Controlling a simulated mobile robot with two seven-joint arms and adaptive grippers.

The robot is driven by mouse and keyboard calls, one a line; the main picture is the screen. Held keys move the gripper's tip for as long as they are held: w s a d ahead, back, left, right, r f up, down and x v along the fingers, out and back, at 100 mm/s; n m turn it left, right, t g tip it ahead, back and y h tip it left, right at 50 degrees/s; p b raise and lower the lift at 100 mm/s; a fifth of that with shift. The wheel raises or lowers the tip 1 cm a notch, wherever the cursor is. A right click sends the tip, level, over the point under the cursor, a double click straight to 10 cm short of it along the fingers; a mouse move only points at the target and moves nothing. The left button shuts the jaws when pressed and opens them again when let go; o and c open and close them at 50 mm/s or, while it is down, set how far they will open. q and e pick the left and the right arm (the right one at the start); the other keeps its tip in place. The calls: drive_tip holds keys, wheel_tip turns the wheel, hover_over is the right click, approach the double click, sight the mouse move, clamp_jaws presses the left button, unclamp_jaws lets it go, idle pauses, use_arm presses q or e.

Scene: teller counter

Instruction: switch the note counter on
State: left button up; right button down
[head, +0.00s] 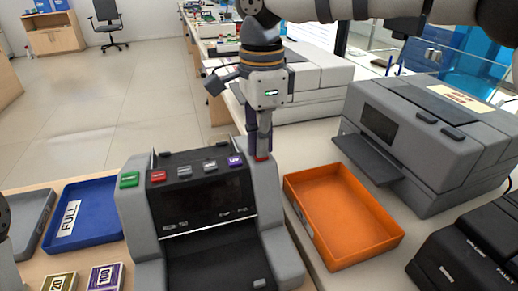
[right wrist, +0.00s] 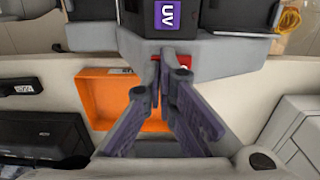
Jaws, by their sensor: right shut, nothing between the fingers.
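The grey note counter (head: 208,205) stands on the counter with a dark display and a row of coloured buttons, including a green one (head: 129,179), a red one (head: 158,176) and a purple UV one (head: 235,160). A small red part (head: 262,157) shows at its back right corner. My right gripper (head: 262,152) points down with shut, empty fingers at that red part; whether they touch it I cannot tell. In the right wrist view the fingertips (right wrist: 158,72) are close to the counter's grey housing and the red part (right wrist: 185,62) is largely hidden. My left gripper is not in view.
An orange tray (head: 375,238) lies right of the note counter, with a grey printer (head: 435,150) behind it. A blue tray (head: 68,244) marked FULL and banknote bundles (head: 105,277) are at the left. A dark device (head: 470,255) stands at the front right.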

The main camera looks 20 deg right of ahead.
drive_tip(key=shift+f, duration=0.1)
wheel_tip(320, 180, up, 6)
drive_tip(key=shift+f+p, duration=0.1)
drive_tip(key=shift+p, duration=0.45)
drive_tip(key=shift+r, duration=0.65)
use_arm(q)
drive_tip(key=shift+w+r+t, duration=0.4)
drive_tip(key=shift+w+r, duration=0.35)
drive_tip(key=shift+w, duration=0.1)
use_arm(e)
drive_tip(key=shift+f, duration=0.1)
